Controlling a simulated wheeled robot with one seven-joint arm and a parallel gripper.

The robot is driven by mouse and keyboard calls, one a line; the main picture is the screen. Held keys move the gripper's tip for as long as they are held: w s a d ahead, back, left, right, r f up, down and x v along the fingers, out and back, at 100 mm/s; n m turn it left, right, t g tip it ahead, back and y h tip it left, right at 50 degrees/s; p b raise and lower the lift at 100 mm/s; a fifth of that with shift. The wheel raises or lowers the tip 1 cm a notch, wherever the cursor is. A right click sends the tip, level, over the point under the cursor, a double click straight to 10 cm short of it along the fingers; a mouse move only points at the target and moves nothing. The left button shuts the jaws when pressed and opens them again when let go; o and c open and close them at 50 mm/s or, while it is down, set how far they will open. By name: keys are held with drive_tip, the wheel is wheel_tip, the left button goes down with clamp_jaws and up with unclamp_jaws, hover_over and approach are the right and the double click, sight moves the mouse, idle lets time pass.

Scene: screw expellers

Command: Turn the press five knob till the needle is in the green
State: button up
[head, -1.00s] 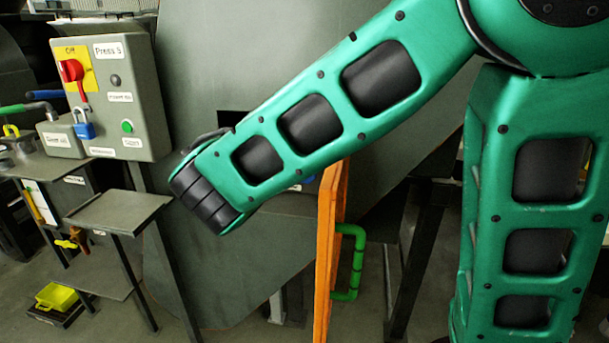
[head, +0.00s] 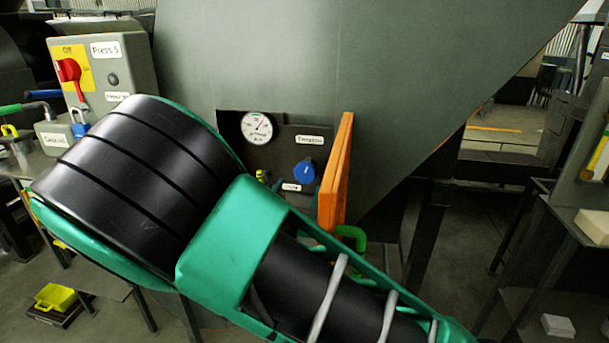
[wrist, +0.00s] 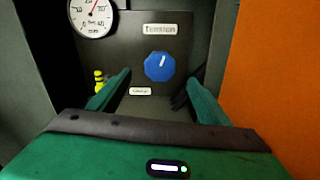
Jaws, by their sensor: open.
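The blue knob (wrist: 159,67) sits on a dark recessed panel, with a white mark pointing up and slightly right; it also shows in the head view (head: 304,171). The round white gauge (head: 257,128) is up and left of the knob. Its needle points up and to the right. The gauge's top is cut off in the wrist view (wrist: 92,17), and I cannot tell whether the needle is in the green. My gripper (wrist: 161,80) is open and empty, its green fingers on either side and just below the knob. My arm hides the gripper in the head view.
An orange panel (head: 336,172) stands out just right of the recess, close to my gripper; a green handle (head: 352,236) is beside it. The Press 5 box (head: 125,65) with a red switch is at left.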

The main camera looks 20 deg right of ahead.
sight(304, 173)
drive_tip(key=x, duration=1)
drive_tip(key=shift+w+d, duration=0.1)
drive_tip(key=shift+w, duration=0.05)
drive_tip(key=shift+c, duration=0.4)
drive_tip(key=c, duration=1)
